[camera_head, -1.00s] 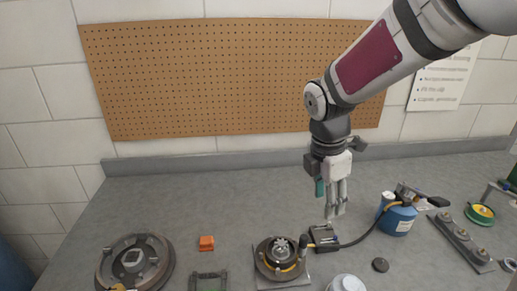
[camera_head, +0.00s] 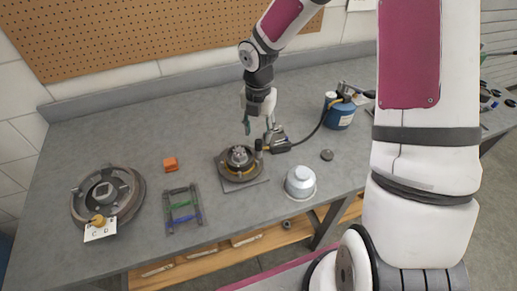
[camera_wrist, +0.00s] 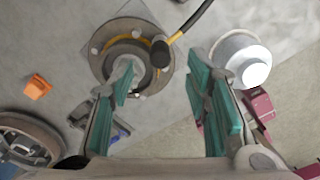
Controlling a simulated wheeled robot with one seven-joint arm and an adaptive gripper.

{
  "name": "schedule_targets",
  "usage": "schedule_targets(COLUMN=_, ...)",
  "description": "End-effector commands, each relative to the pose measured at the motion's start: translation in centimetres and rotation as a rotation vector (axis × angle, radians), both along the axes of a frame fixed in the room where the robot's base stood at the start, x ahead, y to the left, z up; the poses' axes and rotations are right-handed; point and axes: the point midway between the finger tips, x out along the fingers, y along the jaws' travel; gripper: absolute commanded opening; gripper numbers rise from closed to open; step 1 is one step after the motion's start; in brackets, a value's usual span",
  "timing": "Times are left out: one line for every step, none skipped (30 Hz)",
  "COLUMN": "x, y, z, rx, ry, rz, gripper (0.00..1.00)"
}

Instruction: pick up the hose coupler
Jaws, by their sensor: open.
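The hose coupler looks like the dark cylindrical hose end (camera_wrist: 160,53) with a yellow band behind it. It stands at the right rim of a round hub (camera_wrist: 104,40) and also shows in the head view (camera_head: 259,145). My gripper (camera_wrist: 162,92) is open and empty, its teal-padded fingers spread wide. In the wrist view the coupler lies beyond the fingertips, between their lines. In the head view my gripper (camera_head: 257,125) hangs just above and behind the hub. I cannot tell its exact height above the coupler.
The black hose runs to a blue canister (camera_head: 340,115). A silver pot (camera_head: 300,182) stands right of the hub, near the front edge. An orange block (camera_head: 170,164), a frame with colored bars (camera_head: 182,207) and a large wheel (camera_head: 107,197) are at left. The back left is clear.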

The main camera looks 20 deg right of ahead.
Motion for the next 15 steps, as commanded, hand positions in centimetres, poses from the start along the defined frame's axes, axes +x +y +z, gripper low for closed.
schedule_targets(x=0.0, y=0.0, z=-0.3, rx=0.0, ry=0.0, rz=0.0, gripper=0.44)
schedule_targets(x=0.0, y=0.0, z=-0.5, rx=0.0, ry=0.0, rz=-0.001, gripper=0.44)
schedule_targets(x=0.0, y=0.0, z=-0.7, rx=0.0, ry=0.0, rz=-0.001, gripper=0.44)
schedule_targets(x=-0.1, y=0.0, z=-0.8, rx=0.001, ry=0.001, rz=-0.001, gripper=0.44)
schedule_targets(x=-0.1, y=0.0, z=-1.1, rx=0.0, ry=0.001, rz=0.0, gripper=0.44)
schedule_targets(x=-0.1, y=0.0, z=-1.5, rx=0.0, ry=0.002, rz=0.001, gripper=0.44)
schedule_targets(x=-0.1, y=0.0, z=-1.9, rx=0.0, ry=0.002, rz=0.002, gripper=0.44)
schedule_targets(x=-0.1, y=0.0, z=-2.3, rx=0.001, ry=0.003, rz=0.001, gripper=0.44)
schedule_targets(x=-0.1, y=0.0, z=-2.9, rx=0.0, ry=0.004, rz=0.0, gripper=0.44)
schedule_targets(x=0.0, y=0.0, z=-3.3, rx=0.0, ry=0.002, rz=0.001, gripper=0.44)
schedule_targets(x=0.0, y=0.0, z=-3.8, rx=0.0, ry=0.002, rz=0.001, gripper=0.44)
schedule_targets(x=0.0, y=-0.1, z=-4.3, rx=-0.001, ry=0.002, rz=0.0, gripper=0.44)
schedule_targets(x=0.0, y=0.0, z=-4.7, rx=0.0, ry=0.002, rz=0.0, gripper=0.44)
schedule_targets(x=0.0, y=0.0, z=-5.0, rx=0.001, ry=0.001, rz=0.0, gripper=0.44)
schedule_targets(x=0.1, y=-0.1, z=-5.3, rx=0.0, ry=0.001, rz=0.0, gripper=0.44)
